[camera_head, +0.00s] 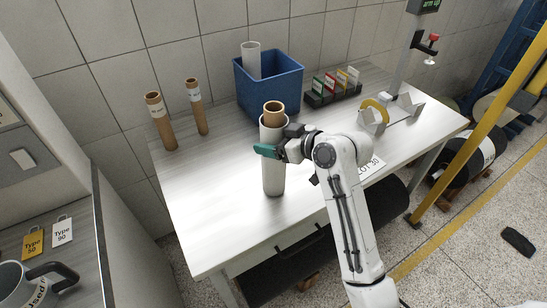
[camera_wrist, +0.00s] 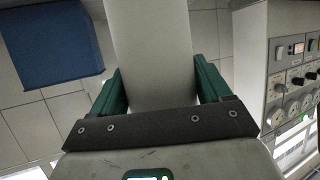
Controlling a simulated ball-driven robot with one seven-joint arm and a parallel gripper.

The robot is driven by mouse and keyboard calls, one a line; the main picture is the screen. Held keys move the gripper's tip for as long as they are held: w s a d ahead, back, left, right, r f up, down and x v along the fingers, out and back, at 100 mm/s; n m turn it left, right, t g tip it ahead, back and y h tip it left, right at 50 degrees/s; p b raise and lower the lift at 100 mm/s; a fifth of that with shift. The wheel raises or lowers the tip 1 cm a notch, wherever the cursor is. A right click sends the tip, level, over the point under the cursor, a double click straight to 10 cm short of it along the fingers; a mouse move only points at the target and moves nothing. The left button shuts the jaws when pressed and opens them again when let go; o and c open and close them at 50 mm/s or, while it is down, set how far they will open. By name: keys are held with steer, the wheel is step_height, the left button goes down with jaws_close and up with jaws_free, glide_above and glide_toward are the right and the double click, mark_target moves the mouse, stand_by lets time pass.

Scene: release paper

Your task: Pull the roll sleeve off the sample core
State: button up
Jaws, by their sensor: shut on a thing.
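A white roll sleeve (camera_head: 273,178) stands upright on the white table, around a brown cardboard sample core (camera_head: 274,107). The core's open top sticks out a little above the sleeve's rim. My gripper (camera_head: 268,151) is shut on the upper part of the sleeve, coming from the right. In the wrist view the green fingers lie on both sides of the pale sleeve (camera_wrist: 152,50). The lower part of the core is hidden inside the sleeve.
Two brown cores (camera_head: 160,122) (camera_head: 196,107) stand at the back left of the table (camera_head: 205,200). A blue bin (camera_head: 285,85) holding a white tube (camera_head: 251,60) is behind the sleeve. A card rack (camera_head: 333,90) and a yellow tape roll (camera_head: 375,112) stand to the right. The table's front left is clear.

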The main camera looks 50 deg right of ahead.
steer(key=shift+r+p, duration=2.75)
steer(key=shift+r, duration=0.65)
step_height(320, 180, up, 7)
step_height(320, 180, up, 7)
stand_by(1.4)
steer(key=shift+r, duration=0.1)
step_height(320, 180, up, 7)
glide_above(282, 119)
steer(key=w, duration=0.2)
steer(key=shift+w+a, duration=0.1)
steer(key=shift+w, duration=0.05)
stand_by(1.0)
stand_by(0.4)
